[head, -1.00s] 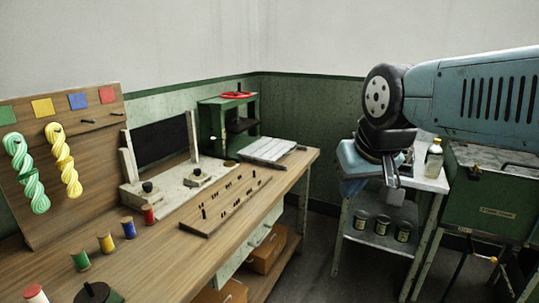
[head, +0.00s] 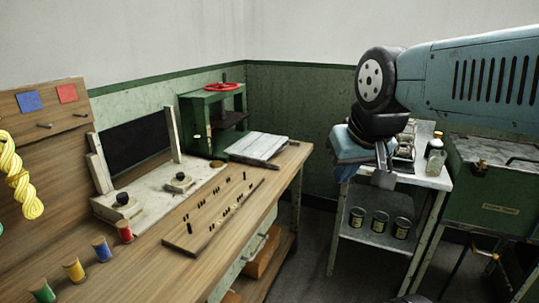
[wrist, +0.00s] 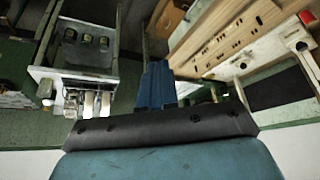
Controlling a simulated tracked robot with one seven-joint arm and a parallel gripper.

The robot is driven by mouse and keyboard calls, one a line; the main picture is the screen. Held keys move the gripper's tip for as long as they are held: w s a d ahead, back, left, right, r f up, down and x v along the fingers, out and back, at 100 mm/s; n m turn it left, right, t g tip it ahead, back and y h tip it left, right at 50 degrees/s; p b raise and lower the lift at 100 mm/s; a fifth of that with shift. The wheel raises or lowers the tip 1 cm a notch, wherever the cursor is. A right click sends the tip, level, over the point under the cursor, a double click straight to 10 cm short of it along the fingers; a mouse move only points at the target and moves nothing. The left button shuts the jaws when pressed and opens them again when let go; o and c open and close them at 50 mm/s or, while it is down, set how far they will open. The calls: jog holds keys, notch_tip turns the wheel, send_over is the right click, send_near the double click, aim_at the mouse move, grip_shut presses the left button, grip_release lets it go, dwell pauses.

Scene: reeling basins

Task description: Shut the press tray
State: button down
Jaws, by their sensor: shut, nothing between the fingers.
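The press (head: 190,120) is a green frame with a red handwheel (head: 224,87) on top, at the back end of the wooden bench. Its tray (head: 258,148), pale grey and slatted with a dark front edge, sticks out of the press to the right, toward the bench's end. My gripper (head: 384,178) is shut and empty, pointing down to the right of the tray and well apart from it, in front of the metal cart in the picture. In the wrist view my blue fingers (wrist: 158,88) are together, with nothing held. The tray is not clear there.
The bench (head: 235,225) carries a pegged board (head: 215,215), a pale block with knobs (head: 150,203) and several thread spools. A metal cart (head: 418,178) with jars stands right of the bench, beside a green chest (head: 495,180). A floor gap separates bench and cart.

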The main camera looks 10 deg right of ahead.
jog(key=w+f+m+g+y, duration=0.2)
jog(key=w+y, duration=0.1)
jog(key=w, duration=3)
jog(key=w+d+f+m+t+y, duration=0.1)
jog(key=w+d+f+m+y, duration=0.1)
jog(key=w+d+f, duration=0.5)
jog(key=w+d+f+m+y, duration=0.1)
jog(key=w+f, duration=0.5)
jog(key=w, duration=0.4)
jog(key=w+d+f+m+t+y, duration=0.1)
jog(key=w+d+f+m+y, duration=0.1)
jog(key=w+d+f, duration=0.5)
jog(key=x, duration=0.4)
jog(key=a+r+x, duration=0.1)
jog(key=x, duration=0.3)
jog(key=a+r+x, duration=0.1)
jog(key=x, duration=0.3)
jog(key=shift+w+r, duration=0.1)
jog(key=shift+w, duration=0.2)
jog(key=shift+w+a, duration=0.7)
jog(key=shift+a, duration=0.25)
jog(key=shift+w+a, duration=0.55)
jog(key=shift+a, duration=0.15)
